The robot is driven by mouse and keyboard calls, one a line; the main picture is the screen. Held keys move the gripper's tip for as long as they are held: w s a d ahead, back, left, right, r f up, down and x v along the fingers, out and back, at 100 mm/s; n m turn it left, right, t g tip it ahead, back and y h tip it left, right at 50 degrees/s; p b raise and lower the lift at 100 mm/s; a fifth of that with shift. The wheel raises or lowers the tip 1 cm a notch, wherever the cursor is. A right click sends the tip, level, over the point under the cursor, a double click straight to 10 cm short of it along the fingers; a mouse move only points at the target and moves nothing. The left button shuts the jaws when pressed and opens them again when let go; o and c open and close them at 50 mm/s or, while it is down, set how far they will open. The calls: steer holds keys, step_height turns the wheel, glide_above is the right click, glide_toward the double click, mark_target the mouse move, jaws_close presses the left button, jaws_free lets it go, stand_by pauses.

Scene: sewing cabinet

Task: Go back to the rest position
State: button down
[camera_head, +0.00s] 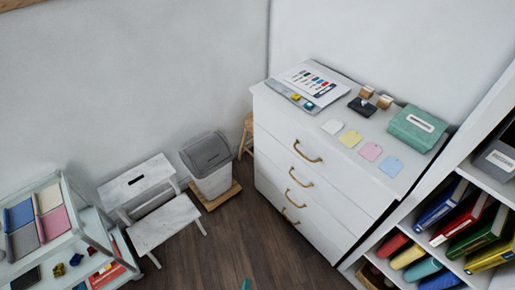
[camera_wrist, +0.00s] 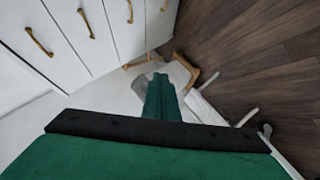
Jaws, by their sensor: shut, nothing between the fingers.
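My gripper (camera_wrist: 160,82) shows in the wrist view as green fingers pressed together, with nothing between them. It hangs in free space over the floor side of the white sewing cabinet (camera_wrist: 98,32) and touches nothing that I can see. In the head view only a small green tip of it (camera_head: 246,284) shows at the bottom edge, over the wooden floor. The white sewing cabinet (camera_head: 290,135) stands in the corner with its drawers shut and brass handles on their fronts.
A grey-lidded bin (camera_head: 208,165) and a white step stool (camera_head: 165,220) stand left of the cabinet. A shelf unit (camera_head: 350,268) with binders is at right, and a glass-sided cart (camera_head: 75,238) at lower left. The dark wooden floor (camera_head: 215,255) between them is clear.

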steer(key=s+d+r+m+t, duration=0.1)
steer(key=s+r+m, duration=0.2)
steer(key=r, duration=0.5)
steer(key=s+d+r+m+t, duration=0.1)
steer(key=s+r+m, duration=0.3)
steer(key=r, duration=0.4)
steer(key=s+d+r+m+t+y, duration=0.1)
steer(key=s+d+r+m+t, duration=0.1)
steer(key=r, duration=0.6)
steer(key=shift+s+r+m, duration=0.3)
steer(key=shift+s+m, duration=0.6)
steer(key=shift+w, duration=0.1)
